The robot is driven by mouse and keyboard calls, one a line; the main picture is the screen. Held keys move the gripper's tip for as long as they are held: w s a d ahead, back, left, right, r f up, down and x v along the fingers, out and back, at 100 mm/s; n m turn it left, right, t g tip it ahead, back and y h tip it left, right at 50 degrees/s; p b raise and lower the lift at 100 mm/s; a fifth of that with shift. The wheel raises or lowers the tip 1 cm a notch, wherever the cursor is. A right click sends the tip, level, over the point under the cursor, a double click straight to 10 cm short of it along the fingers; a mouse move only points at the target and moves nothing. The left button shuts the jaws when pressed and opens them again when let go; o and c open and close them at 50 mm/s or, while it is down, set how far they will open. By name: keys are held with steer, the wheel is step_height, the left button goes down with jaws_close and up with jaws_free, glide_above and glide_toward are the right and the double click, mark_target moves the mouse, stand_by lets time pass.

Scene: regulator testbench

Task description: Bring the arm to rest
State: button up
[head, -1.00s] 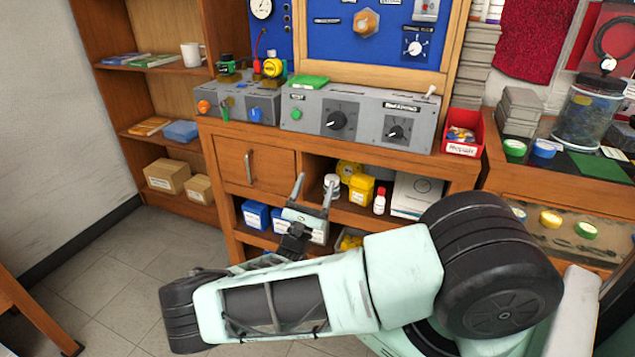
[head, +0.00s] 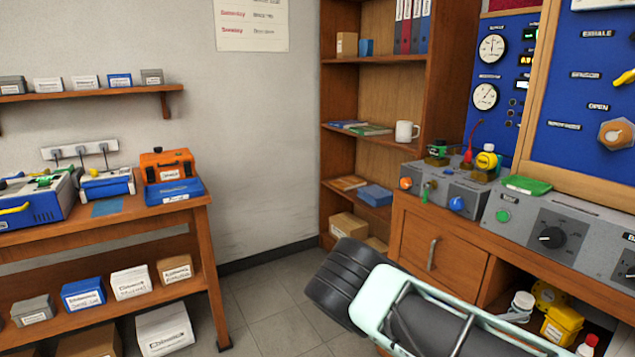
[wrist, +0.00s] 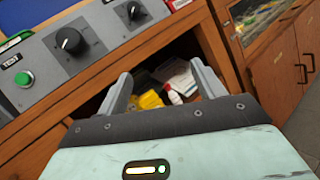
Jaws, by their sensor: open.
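My arm (head: 430,320) shows in the head view at the lower right, its pale green link and dark joint in front of the wooden bench. The gripper end is not visible in the head view. In the wrist view my gripper (wrist: 160,98) has its two grey fingers spread apart with nothing between them. Beyond the fingers is the open shelf of the bench, with a yellow container (wrist: 148,100) and a white box (wrist: 178,76) farther back.
The bench (head: 440,245) carries grey control boxes (head: 548,235) with knobs. A bookshelf (head: 372,100) stands in the corner. A second table (head: 200,222) with cases is at the left. Floor (head: 275,300) between them is clear.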

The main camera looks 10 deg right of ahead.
steer(key=s+a+r+m+g+y+p, duration=0.1)
steer(key=s+a+r+m+y, duration=0.2)
steer(key=a+y, duration=0.55)
steer(key=s+a+r+m+y+p, duration=0.1)
steer(key=s+a+r+y+p, duration=0.3)
steer(key=a, duration=0.8)
steer(key=s+a+r+t+y, duration=0.2)
steer(key=s+a+r+y, duration=0.2)
steer(key=a+r, duration=0.3)
steer(key=s+a+r+t+y, duration=0.3)
steer(key=s+a+r, duration=0.3)
steer(key=r, duration=0.3)
steer(key=shift+s+a+y, duration=0.3)
steer(key=shift+a+y, duration=0.25)
steer(key=shift+y, duration=0.2)
